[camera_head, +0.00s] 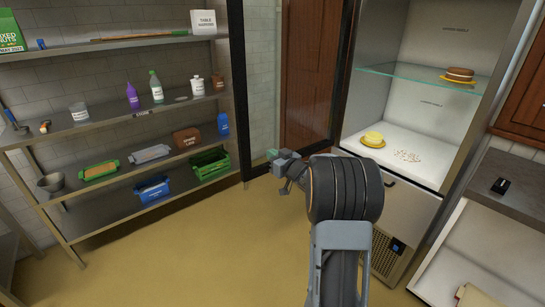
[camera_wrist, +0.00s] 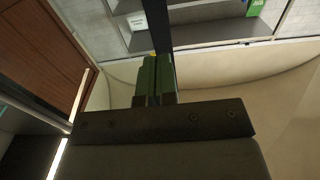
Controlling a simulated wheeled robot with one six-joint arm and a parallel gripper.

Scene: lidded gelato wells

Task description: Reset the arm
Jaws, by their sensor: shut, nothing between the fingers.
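My gripper (camera_head: 272,155) is at the middle of the head view, at the end of my raised arm. It points left, in front of the lower edge of the open glass door (camera_head: 238,80) of the display fridge. I cannot tell whether it touches the door. In the wrist view my gripper (camera_wrist: 156,60) shows its two green fingers side by side, shut, with nothing held. A dark upright bar (camera_wrist: 158,25) appears just beyond the fingertips.
A metal rack (camera_head: 110,118) with bottles and bins stands left. A counter (camera_head: 520,183) is right. The floor (camera_head: 180,260) front left is clear.

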